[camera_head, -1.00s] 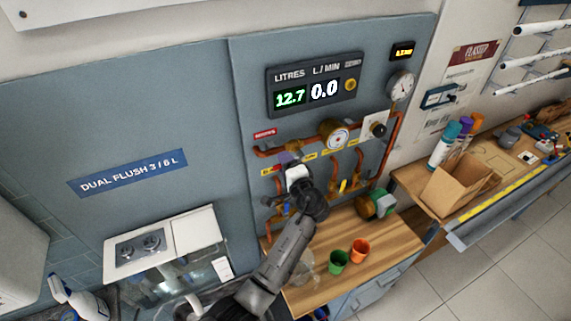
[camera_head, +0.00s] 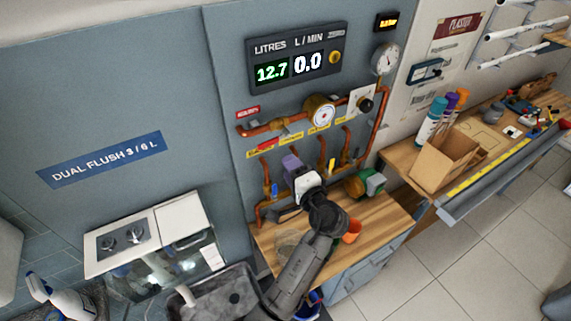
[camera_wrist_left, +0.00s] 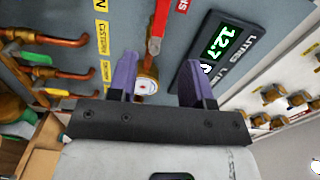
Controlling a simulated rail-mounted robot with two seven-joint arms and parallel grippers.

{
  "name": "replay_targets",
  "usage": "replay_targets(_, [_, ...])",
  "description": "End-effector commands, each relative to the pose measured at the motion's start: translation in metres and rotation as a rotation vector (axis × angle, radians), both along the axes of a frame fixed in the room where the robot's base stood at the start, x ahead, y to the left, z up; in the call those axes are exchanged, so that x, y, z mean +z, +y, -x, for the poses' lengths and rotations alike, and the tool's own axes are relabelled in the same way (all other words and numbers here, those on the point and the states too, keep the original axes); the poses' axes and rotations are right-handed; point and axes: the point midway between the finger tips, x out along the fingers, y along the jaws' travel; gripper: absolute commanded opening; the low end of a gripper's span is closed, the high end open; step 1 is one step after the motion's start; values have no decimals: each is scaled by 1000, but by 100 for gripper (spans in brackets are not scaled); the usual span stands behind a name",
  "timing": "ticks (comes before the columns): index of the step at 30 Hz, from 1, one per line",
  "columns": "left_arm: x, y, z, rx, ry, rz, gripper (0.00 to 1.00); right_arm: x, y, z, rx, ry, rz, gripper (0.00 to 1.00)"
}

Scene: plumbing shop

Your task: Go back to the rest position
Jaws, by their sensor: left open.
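My left gripper (camera_head: 290,164) is open, with purple fingers, in front of the lower pipes of the wall panel in the head view. In the left wrist view its two fingers (camera_wrist_left: 160,82) stand wide apart with nothing held between them. My left arm reaches up from the bottom of the head view, over the wooden bench (camera_head: 378,238). My right gripper is not in view.
The panel carries copper pipes (camera_head: 262,129), a brass meter (camera_head: 321,113) and a display (camera_head: 296,60) reading 12.7 and 0.0. An orange cup (camera_head: 351,232) stands on the bench beside my arm. A cardboard box (camera_head: 444,160) is on the right bench. Open floor (camera_head: 460,270) lies at lower right.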

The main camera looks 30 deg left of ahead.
Motion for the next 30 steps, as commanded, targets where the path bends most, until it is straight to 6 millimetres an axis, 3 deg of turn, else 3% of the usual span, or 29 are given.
replay_targets(23, [0, -4, 3, 5, -39, 24, 46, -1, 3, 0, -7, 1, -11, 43])
replay_targets(26, [-13, -4, 4, 17, -108, 149, 46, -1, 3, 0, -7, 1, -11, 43])
replay_targets(30, [-28, -11, 4, -13, -218, 460, 46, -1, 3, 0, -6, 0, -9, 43])
